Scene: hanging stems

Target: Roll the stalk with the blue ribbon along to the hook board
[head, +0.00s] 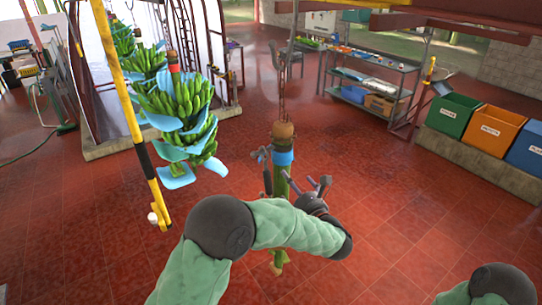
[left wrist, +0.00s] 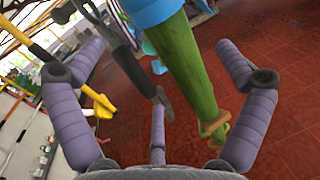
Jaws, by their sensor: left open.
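The stalk (head: 281,180) is a bare green stem that hangs upright from a chain, with a brown top. The blue ribbon (head: 283,157) is wrapped just below that top. In the left wrist view the stalk (left wrist: 190,65) runs between my spread purple fingers, with the ribbon (left wrist: 148,12) at the top edge. My left gripper (head: 296,172) is open around the stalk; I cannot tell whether a finger touches it. Its fingers also show in the left wrist view (left wrist: 160,50). My right gripper is out of frame. I cannot make out the hook board.
A banana bunch (head: 178,105) with blue sheets hangs left of the stalk, beside a yellow pole (head: 125,95). A shelf rack (head: 370,72) stands behind. Green (head: 451,112), orange (head: 491,130) and blue (head: 527,148) bins stand at right. Red floor right of the stalk is clear.

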